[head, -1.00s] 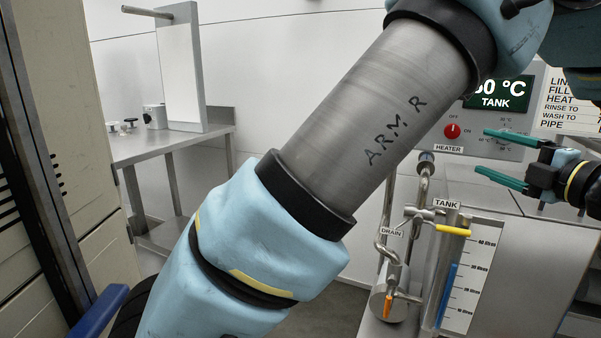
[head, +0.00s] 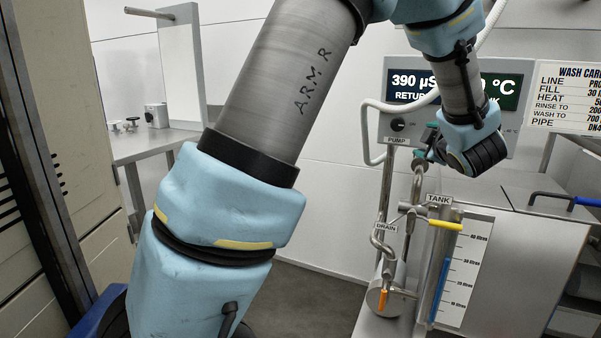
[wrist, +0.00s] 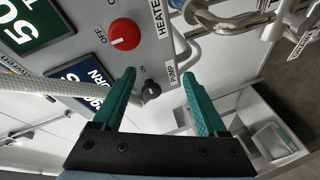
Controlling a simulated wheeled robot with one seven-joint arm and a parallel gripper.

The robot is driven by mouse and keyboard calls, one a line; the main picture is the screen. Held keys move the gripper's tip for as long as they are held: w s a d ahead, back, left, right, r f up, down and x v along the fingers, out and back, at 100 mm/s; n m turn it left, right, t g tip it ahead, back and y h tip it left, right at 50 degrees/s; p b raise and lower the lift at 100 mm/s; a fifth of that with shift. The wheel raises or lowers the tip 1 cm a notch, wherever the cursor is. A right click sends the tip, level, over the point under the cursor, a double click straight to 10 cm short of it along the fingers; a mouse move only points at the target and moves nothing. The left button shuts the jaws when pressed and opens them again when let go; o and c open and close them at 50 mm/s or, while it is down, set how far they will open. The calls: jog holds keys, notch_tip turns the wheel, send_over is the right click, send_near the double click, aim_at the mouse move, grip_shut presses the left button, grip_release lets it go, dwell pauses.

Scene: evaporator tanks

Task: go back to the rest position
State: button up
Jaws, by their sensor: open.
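My gripper (wrist: 159,82) is open, with its two teal fingers apart and nothing between them in the wrist view. In the head view my gripper (head: 428,146) is mostly hidden behind my wrist, in front of the lower part of the control panel (head: 376,128). In the wrist view the black pump knob (wrist: 151,90) shows between the fingers, and the red heater knob (wrist: 124,34) shows beyond them. I cannot tell whether the fingers touch anything.
A blue handle (head: 585,201) is at the right. A white hose (head: 373,135) loops beside the panel. A steel table (head: 150,147) stands at the left.

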jog(key=a+f+m+g+h, duration=0.1)
jog(key=a+f+m+g, duration=0.3)
jog(key=a, duration=0.5)
jog(key=a+f+m+g+h, duration=0.1)
jog(key=a+f+m+g, duration=0.2)
jog(key=a+f+m, duration=0.4)
jog(key=s+a+f+m+g+y, duration=0.1)
jog(key=s+a+f+g+y, duration=0.2)
jog(key=s+a, duration=0.65)
jog(key=s+a+f+m+g, duration=0.1)
jog(key=s+a+f+g, duration=0.25)
jog(key=s+a, duration=0.6)
notch_tip(320, 180, up, 14)
jog(key=w+a+p, duration=0.1)
jog(key=p, duration=1.2)
jog(key=shift+w+a+f+m+g, duration=0.2)
jog(key=shift+a+m+g, duration=0.1)
jog(key=shift+g, duration=0.15)
